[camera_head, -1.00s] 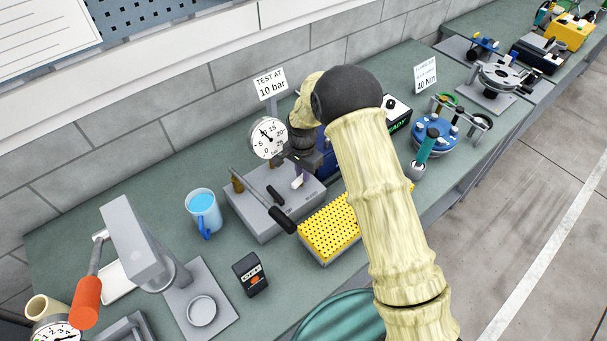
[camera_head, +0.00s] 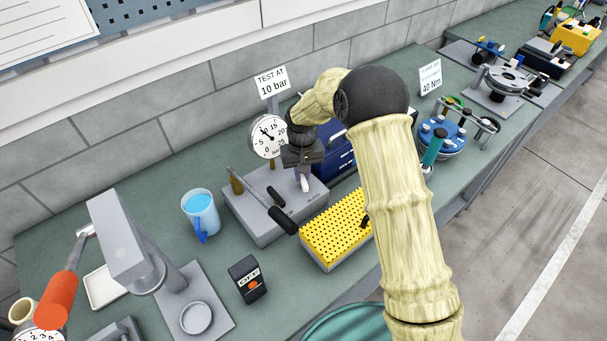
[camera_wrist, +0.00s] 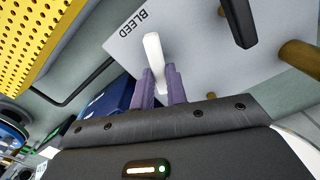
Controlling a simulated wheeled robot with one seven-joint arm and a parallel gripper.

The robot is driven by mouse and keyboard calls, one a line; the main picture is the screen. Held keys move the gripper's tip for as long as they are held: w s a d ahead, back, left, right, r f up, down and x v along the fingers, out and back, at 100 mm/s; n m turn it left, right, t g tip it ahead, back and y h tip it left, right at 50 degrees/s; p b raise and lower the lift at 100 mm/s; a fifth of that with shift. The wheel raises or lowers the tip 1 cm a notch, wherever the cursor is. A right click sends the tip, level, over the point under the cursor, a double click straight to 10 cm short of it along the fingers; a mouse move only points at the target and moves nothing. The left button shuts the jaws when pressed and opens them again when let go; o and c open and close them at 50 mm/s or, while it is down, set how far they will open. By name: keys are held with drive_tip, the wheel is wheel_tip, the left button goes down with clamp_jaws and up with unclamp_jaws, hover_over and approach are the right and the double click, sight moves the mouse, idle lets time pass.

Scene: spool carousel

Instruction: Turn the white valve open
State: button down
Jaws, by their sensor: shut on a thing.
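The white valve (camera_wrist: 153,52) is a small white lever on a grey block beside the printed word BLEED. In the head view the white lever (camera_head: 304,184) shows just below my gripper (camera_head: 303,168). In the wrist view the purple fingers of my gripper (camera_wrist: 162,85) are shut on the lever's near end, and its far end sticks out past them. The grey test block (camera_head: 258,223) carries the valve, a round dial gauge (camera_head: 267,136) and a long black-handled lever (camera_head: 262,203). The lever's pivot is hard to make out.
A yellow perforated block (camera_head: 336,228) lies right of the test block, with a blue box (camera_head: 337,150) behind. A sign reading TEST AT 10 bar (camera_head: 272,82) stands behind the gauge. A small black device (camera_head: 248,279) lies in front.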

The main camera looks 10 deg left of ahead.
sight(302, 176)
drive_tip(key=n, duration=0.4)
drive_tip(key=shift+a+r+n+b, duration=0.15)
drive_tip(key=shift+n+b, duration=0.2)
drive_tip(key=shift+n, duration=0.05)
drive_tip(key=c, duration=1.4)
unclamp_jaws()
drive_tip(key=shift+s, duration=0.1)
wheel_tip(302, 176, up, 17)
drive_tip(key=b, duration=0.3)
drive_tip(key=shift+r, duration=0.15)
